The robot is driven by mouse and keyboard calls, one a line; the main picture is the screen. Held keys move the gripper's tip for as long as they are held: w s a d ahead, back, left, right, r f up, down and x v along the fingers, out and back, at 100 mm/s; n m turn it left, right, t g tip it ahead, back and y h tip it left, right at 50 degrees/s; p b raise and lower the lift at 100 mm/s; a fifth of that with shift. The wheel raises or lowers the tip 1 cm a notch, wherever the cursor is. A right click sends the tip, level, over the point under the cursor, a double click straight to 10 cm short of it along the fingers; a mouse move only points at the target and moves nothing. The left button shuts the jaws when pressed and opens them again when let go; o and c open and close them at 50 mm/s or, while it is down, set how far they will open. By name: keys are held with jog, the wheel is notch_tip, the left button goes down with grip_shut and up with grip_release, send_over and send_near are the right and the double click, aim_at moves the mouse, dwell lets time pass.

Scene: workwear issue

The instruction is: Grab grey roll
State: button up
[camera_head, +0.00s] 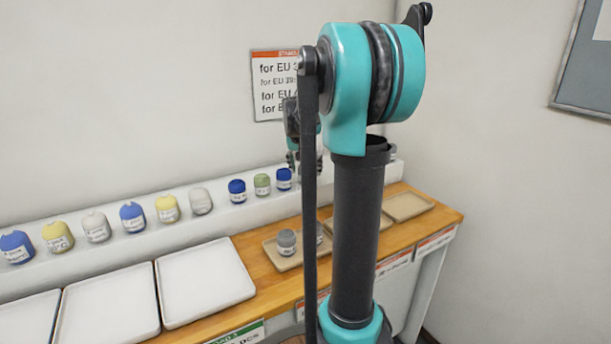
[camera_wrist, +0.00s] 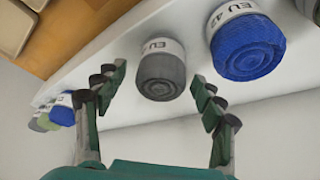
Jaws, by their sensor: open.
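The grey roll (camera_wrist: 162,74), with a white label reading EU, stands on the white shelf in the wrist view. My gripper (camera_wrist: 158,78) is open, with one finger to each side of the roll in the picture. I cannot tell whether the fingers touch it. In the head view my gripper (camera_head: 293,130) is partly hidden behind my arm, above the shelf, and this roll cannot be made out there. Another grey roll (camera_head: 286,243) sits on a beige tray, with a further one (camera_head: 319,232) partly hidden by my arm.
A blue roll (camera_wrist: 247,45) stands close right of the grey roll. Blue and green rolls (camera_wrist: 48,119) are at the left. In the head view, several coloured rolls line the shelf (camera_head: 222,215); white trays (camera_head: 205,282) lie on the wooden counter (camera_head: 262,275).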

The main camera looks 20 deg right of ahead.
jog(key=shift+c, duration=0.2)
jog(key=c, duration=1.2)
jog(key=shift+r, duration=0.15)
